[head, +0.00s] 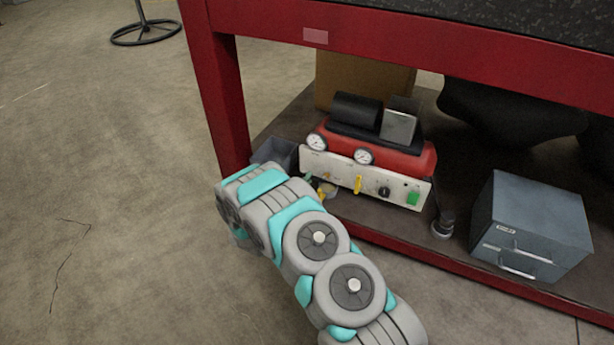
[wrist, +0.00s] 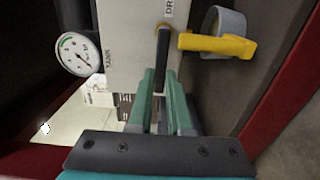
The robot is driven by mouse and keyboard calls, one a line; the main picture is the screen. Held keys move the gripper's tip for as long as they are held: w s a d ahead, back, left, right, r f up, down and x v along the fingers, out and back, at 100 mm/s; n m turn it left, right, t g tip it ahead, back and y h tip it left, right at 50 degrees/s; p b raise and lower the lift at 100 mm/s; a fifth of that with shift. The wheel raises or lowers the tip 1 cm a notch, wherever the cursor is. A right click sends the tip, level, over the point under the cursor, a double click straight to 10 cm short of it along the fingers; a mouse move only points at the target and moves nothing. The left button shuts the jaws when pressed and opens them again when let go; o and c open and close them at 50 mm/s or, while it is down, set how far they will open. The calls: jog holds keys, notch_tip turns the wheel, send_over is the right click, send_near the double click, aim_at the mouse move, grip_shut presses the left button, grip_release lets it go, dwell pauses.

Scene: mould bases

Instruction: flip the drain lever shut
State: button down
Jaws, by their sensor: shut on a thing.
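In the wrist view, the white panel (wrist: 122,30) carries a label, partly cut off, that starts "DR". A dark bar (wrist: 162,55) with a brownish end stands beside that label. My gripper (wrist: 163,90) has its two green fingers shut on this bar. A yellow lever (wrist: 220,45) sticks out to the right just past the bar, outside the fingers. I cannot tell how the bar and the yellow lever join.
A gauge (wrist: 77,54) labelled TANK is left of the fingers. A grey round cup (wrist: 226,22) sits close behind the yellow lever. The compressor stands on the low shelf of a red bench (head: 222,100), with a grey drawer box (head: 535,220) to the right. Floor at left is clear.

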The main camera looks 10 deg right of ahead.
jog(key=c, duration=0.8)
grip_release()
jog(key=shift+c, duration=0.2)
jog(key=v, duration=0.7)
jog(key=shift+s+a, duration=0.25)
jog(key=shift+s, duration=0.05)
jog(key=shift+w, duration=0.1)
